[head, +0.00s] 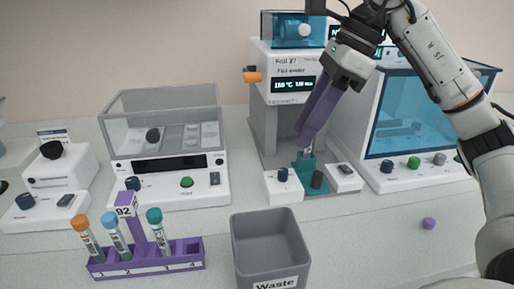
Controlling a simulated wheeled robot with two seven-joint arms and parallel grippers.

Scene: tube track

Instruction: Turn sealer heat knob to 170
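The sealer (285,58) is a white and grey unit at the back, centre right. Its small dark display (292,86) seems to read about 150 °C, though the digits are small. A dark blue knob (283,174) sits on the left block of its base, and a dark grey knob (317,180) stands beside the teal plate. I cannot tell which is the heat knob. My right gripper (307,150) reaches down from the upper right, its purple fingers in front of the sealer's opening, above the teal plate (312,165). The fingers overlap, so their gap is hidden. My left gripper is out of view.
A grey waste bin (240,258) stands in front. A purple rack (150,258) with several capped tubes is at the front left. A clear-lidded device (200,188) is left of the sealer, a blue-windowed cabinet (385,178) right. A purple cap (428,223) lies on the bench.

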